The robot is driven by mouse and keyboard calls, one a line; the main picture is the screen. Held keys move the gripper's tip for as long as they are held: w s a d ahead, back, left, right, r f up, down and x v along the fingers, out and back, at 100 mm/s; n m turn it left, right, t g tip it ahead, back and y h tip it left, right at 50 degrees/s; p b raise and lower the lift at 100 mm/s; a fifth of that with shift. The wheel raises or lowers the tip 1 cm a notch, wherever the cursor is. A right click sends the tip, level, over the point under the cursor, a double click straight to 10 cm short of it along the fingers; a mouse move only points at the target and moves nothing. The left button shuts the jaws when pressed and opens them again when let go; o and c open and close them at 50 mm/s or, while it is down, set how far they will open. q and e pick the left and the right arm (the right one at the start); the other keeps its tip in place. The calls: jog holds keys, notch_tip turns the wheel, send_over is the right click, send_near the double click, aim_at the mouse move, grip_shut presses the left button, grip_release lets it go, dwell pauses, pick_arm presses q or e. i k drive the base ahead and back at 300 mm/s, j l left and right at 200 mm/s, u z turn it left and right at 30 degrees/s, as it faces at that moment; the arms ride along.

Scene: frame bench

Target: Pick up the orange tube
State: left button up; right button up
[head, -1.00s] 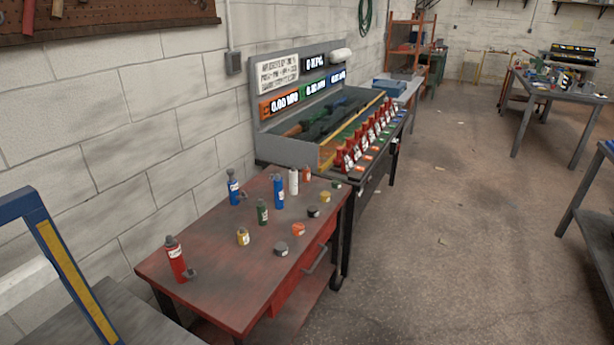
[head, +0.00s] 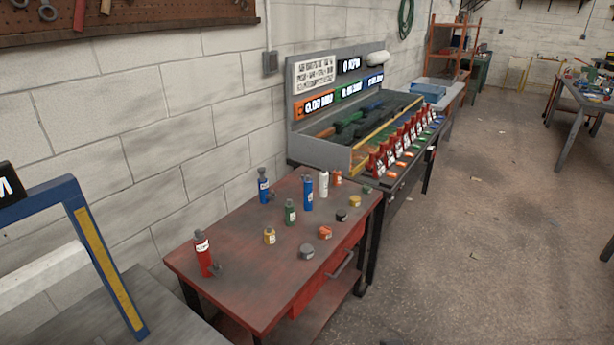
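A small upright orange tube (head: 337,177) stands at the back of the red table (head: 235,290), just right of a white tube (head: 323,184). A lower, squat orange piece (head: 325,232) sits nearer the table's right edge. At this size I cannot tell its exact shape. Neither of my grippers is in the head view.
Around them stand blue tubes (head: 308,194), a green tube (head: 290,212), a yellow piece (head: 270,236) and a red tube (head: 205,254). Grey (head: 307,251) and black (head: 341,215) pieces sit at right. A bench with red holders (head: 385,153) adjoins behind. Floor at right (head: 490,260) is open.

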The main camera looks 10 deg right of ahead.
aim_at(336, 174)
jog(key=i+l+u, duration=0.6)
jog(key=l+u, duration=0.15)
jog(key=l, duration=0.2)
jog(key=i+l, duration=0.15)
jog(key=l, duration=0.25)
jog(key=i+l+u, duration=0.1)
jog(key=l, duration=0.3)
jog(key=i+l, duration=0.2)
jog(key=l, duration=0.25)
jog(key=i+l+u, duration=0.1)
jog(key=l, duration=0.3)
jog(key=i+l, duration=0.2)
jog(key=l, duration=0.25)
jog(key=i+l+u, duration=0.1)
jog(key=l, duration=0.3)
jog(key=i+l, duration=0.1)
jog(key=l, duration=0.35)
jog(key=i+u, duration=0.05)
